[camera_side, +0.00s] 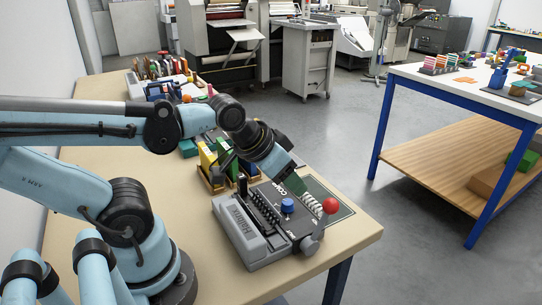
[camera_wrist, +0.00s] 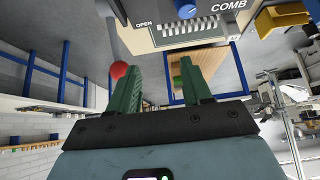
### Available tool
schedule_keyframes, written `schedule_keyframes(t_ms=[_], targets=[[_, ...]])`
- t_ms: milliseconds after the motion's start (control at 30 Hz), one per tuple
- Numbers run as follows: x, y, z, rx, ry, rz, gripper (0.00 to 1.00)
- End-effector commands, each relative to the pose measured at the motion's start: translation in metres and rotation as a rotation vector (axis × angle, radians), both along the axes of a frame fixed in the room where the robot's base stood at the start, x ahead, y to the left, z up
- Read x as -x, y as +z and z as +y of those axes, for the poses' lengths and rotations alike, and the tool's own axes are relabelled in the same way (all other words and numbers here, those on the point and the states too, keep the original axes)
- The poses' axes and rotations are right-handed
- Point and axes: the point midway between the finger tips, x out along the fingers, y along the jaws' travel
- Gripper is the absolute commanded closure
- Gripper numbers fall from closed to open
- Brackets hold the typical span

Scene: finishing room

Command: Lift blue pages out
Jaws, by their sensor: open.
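I cannot make out any blue pages for certain in either view. The grey comb binding machine (camera_side: 243,232) sits at the near end of the tan table, with a blue knob (camera_side: 287,205) and a red-balled lever (camera_side: 330,205). In the wrist view the machine (camera_wrist: 165,37) is at the top, with its row of white teeth and the words OPEN and COMB. My gripper (camera_side: 300,188) is tilted down over the machine's far side, near the lever. In the wrist view its two green fingers (camera_wrist: 158,72) are apart with nothing between them.
A wooden rack (camera_side: 212,184) holding yellow and green upright pieces stands just behind the machine, close under my arm. Tools and small items (camera_side: 165,75) crowd the table's far end. A white-topped, blue-legged table (camera_side: 440,82) stands to the right across open floor.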

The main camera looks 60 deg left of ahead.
Motion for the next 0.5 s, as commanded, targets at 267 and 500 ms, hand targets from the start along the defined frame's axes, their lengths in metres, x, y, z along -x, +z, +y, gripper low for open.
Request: schedule_keyframes(t_ms=[267, 500], targets=[[-0.006, 0.006, 0.01, -0.052, -0.042, 0.026, 0.51], [-0.031, 0.028, 0.063, -0.282, -0.306, 0.183, 0.51]])
